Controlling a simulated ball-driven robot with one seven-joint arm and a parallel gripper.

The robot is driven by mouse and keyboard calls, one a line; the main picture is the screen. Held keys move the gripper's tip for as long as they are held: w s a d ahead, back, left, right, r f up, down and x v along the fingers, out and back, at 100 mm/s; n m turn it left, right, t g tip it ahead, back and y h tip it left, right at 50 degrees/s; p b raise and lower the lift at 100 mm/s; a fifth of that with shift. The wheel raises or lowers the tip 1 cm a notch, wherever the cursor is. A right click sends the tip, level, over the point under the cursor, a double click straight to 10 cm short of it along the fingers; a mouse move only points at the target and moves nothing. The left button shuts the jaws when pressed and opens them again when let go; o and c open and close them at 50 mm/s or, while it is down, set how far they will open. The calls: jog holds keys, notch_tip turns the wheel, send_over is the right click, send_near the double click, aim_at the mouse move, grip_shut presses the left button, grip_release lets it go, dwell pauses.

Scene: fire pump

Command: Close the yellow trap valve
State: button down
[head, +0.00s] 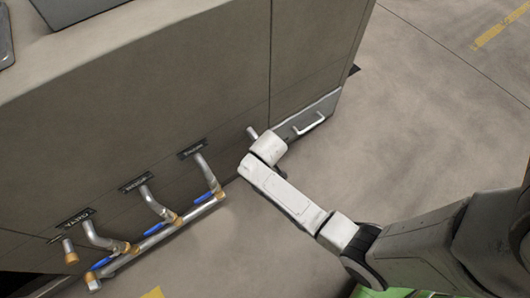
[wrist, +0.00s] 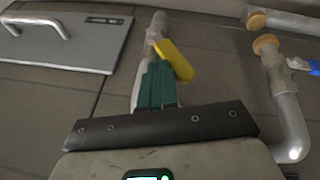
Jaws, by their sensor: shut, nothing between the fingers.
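The yellow valve handle (wrist: 176,61) shows in the wrist view on a grey pipe (wrist: 157,24), slanting down to the right from it. My gripper (wrist: 158,68) has teal fingers that are shut together with nothing between them. Their tips lie just left of the yellow handle, in front of the pipe. I cannot tell whether they touch the handle. In the head view a short grey pipe end (head: 252,132) sticks out beside my white wrist link; the yellow handle and my fingers are hidden there by my arm.
A grey panel with a bar handle (head: 309,124) is right of the pipe end; it also shows in the wrist view (wrist: 75,52). Labelled pipes (head: 158,205) with blue valve handles (head: 156,229) run along the cabinet's (head: 150,90) lower left. Open floor (head: 430,110) lies right.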

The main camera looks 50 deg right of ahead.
jog(key=w+a+f+n+g+h+b, duration=0.1)
jog(key=a+f+h+b, duration=0.4)
jog(key=a+h+b, duration=0.1)
jog(key=shift+w+f+n+g+h+b, duration=0.15)
jog(key=shift+w+n+g+h+b, duration=0.2)
jog(key=shift+h+b, duration=0.35)
jog(key=shift+f, duration=0.2)
dwell(0.4)
jog(key=d+r+p+v, duration=0.1)
jog(key=p+v, duration=0.5)
jog(key=v, duration=0.6)
jog(key=shift+w+a+r+p, duration=0.25)
jog(key=shift+a+r+p, duration=0.05)
